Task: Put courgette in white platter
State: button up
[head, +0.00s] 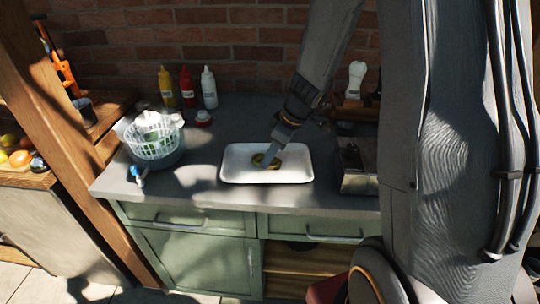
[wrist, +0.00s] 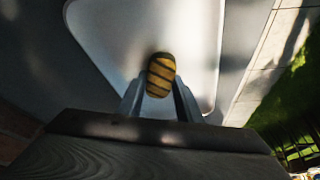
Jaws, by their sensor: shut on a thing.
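The white platter (head: 296,169) lies on the grey counter in the head view. It also fills the middle of the wrist view (wrist: 120,32). The courgette (wrist: 161,74) shows in the wrist view as a short yellow piece with dark stripes, between my two fingertips. In the head view the courgette (head: 260,161) is a small yellow-green shape over the platter's middle. My gripper (head: 266,158) reaches down from above and is shut on the courgette. Its fingers also show in the wrist view (wrist: 160,92). I cannot tell whether the courgette touches the platter's floor.
A white colander (head: 153,142) stands left of the platter. Yellow, red and white bottles (head: 188,87) stand at the back by the brick wall. A dark metal box (head: 357,166) is close to the platter's right. Bare counter (head: 200,190) lies to the platter's front left.

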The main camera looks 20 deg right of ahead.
jog(key=shift+f+b, duration=0.3)
jog(key=shift+f, duration=0.05)
jog(key=o, duration=1.1)
jog(key=shift+r, duration=0.1)
jog(key=shift+r+p, duration=0.2)
jog(key=shift+p, duration=0.25)
jog(key=b+v, duration=0.3)
jog(key=v, duration=0.9)
jog(key=s+a+f+m+h, duration=0.1)
jog(key=s+f+m, duration=0.1)
jog(key=s+m, duration=0.1)
jog(key=s+a+f+m+g+h, duration=0.1)
jog(key=s+f+m, duration=0.1)
jog(key=s, duration=0.2)
jog(key=s+a+f+m+h, duration=0.1)
jog(key=s+f+m, duration=0.1)
jog(key=s+m, duration=0.1)
jog(key=shift+s+a+f+m, duration=0.2)
jog(key=shift+s+m, duration=0.1)
jog(key=shift+s, duration=0.45)
jog(key=shift+s+a+f+m, duration=0.2)
jog(key=shift+s+f+m, duration=0.1)
jog(key=shift+s+m, duration=0.4)
